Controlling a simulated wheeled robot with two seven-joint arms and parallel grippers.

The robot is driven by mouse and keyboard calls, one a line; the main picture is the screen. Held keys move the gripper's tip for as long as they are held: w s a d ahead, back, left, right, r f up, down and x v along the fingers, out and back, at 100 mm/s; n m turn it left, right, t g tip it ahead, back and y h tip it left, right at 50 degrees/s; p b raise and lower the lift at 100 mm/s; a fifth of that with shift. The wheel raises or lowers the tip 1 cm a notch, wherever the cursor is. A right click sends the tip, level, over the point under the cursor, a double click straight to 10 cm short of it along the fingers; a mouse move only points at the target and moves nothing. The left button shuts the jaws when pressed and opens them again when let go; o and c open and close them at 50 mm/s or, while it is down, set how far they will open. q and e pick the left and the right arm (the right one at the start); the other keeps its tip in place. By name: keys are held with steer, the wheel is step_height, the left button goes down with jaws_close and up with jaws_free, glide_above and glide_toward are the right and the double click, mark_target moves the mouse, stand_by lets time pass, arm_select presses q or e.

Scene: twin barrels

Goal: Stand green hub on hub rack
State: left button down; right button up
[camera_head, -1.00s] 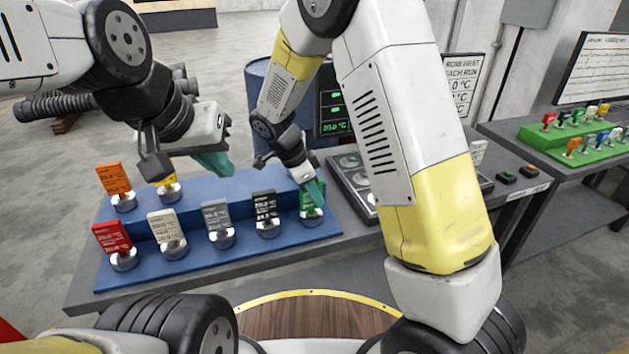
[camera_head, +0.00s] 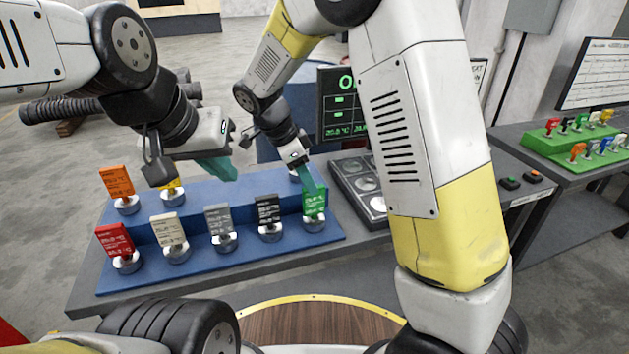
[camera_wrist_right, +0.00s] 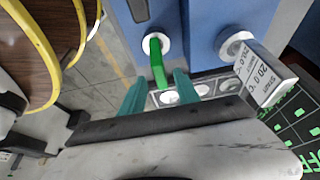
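The green hub (camera_head: 314,204), an upright green tag on a round silver base, stands at the front right end of the blue stepped rack (camera_head: 200,195). My right gripper (camera_head: 316,183) is just above and behind it, fingers pointing down. In the right wrist view the green hub (camera_wrist_right: 158,66) shows edge-on, in line with the gap between the two teal fingertips (camera_wrist_right: 157,88). The fingers are apart; I see no contact. My left gripper (camera_head: 222,170) hangs above the rack's back left part, holding nothing visible; its finger gap is hidden.
Red (camera_head: 117,243), cream (camera_head: 169,231), grey (camera_head: 219,222) and black (camera_head: 268,212) tagged hubs share the front row. Orange (camera_head: 117,183) and yellow (camera_head: 172,190) ones stand behind. A dark tray (camera_head: 350,185) with round recesses is to the right. A green rack (camera_head: 553,146) holds small coloured pieces.

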steer(key=s+d+r+n+y, duration=0.2)
steer(key=s+d+r+n, duration=0.15)
steer(key=d+r, duration=0.2)
steer(key=s+d+r+n+y, duration=0.2)
steer(key=s+d+r+n, duration=0.15)
steer(key=r, duration=0.25)
steer(key=s+d+r+n+t+y, duration=0.2)
steer(key=s+d+n, duration=0.4)
steer(key=s, duration=0.6)
steer(key=r+n+t, duration=0.1)
steer(key=n+t, duration=0.1)
steer(key=shift+d+r+t+y, duration=0.2)
steer(key=shift+d+t+y, duration=0.1)
steer(key=shift+d+t, duration=0.1)
